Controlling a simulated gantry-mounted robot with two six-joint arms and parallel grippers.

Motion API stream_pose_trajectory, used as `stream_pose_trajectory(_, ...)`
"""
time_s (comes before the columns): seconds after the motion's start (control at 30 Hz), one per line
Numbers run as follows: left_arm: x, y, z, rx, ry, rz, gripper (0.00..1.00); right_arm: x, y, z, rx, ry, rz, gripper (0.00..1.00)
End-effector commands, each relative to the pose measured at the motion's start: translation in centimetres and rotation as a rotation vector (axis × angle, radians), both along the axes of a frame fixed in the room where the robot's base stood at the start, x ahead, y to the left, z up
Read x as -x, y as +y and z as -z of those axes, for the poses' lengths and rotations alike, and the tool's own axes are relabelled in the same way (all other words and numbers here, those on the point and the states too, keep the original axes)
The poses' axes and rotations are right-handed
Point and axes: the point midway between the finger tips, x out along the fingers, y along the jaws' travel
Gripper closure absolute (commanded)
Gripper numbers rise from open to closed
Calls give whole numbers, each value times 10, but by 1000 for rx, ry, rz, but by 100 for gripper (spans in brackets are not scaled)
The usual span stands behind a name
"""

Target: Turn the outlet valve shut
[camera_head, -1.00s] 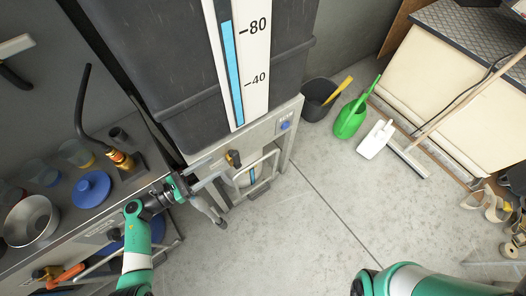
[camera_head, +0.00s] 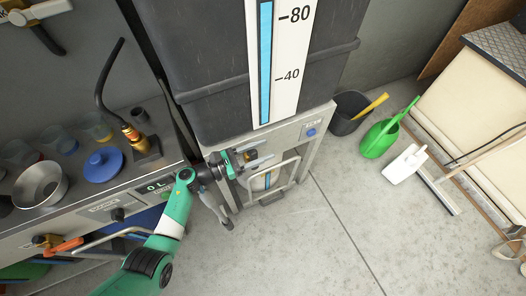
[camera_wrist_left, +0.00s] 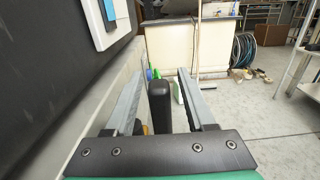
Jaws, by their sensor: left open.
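The outlet valve (camera_head: 251,155) sits on the grey front panel below the dark tank, largely hidden behind my left gripper (camera_head: 264,161). In the left wrist view its black handle (camera_wrist_left: 160,106) stands upright between the two open fingers of my left gripper (camera_wrist_left: 159,74). There is a visible gap on each side of the handle, and a bit of yellow shows at its lower left. The fingers are not closed on it. My right gripper is out of view.
The tank gauge (camera_head: 265,65) has a blue column past the 80 mark. A metal guard frame (camera_head: 285,175) is below the valve. At left, the bench holds a steel bowl (camera_head: 40,185), a blue lid (camera_head: 103,165) and an orange lever (camera_head: 66,246).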

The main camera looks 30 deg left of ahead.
Motion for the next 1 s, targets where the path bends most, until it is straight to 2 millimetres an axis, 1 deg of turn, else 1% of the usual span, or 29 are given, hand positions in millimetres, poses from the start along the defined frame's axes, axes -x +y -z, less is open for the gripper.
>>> stream_pose_trajectory(0.1,-4,-3,0,1,-1,-1,45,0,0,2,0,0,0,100)
stream_pose_trajectory(0.27,-4,-3,-1,1,-1,-1,45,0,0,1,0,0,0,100)
stream_pose_trajectory(0.3,-4,-3,-1,1,-1,-1,47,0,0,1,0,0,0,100)
stream_pose_trajectory(0.37,-4,-3,-1,1,-1,-1,58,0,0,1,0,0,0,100)
stream_pose_trajectory(0.4,-4,-3,-1,1,-1,-1,65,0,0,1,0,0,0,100)
stream_pose_trajectory(0.6,-3,-3,-1,1,-1,-1,100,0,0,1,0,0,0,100)
stream_pose_trajectory(1.0,-3,-2,0,0,0,-1,100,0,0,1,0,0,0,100)
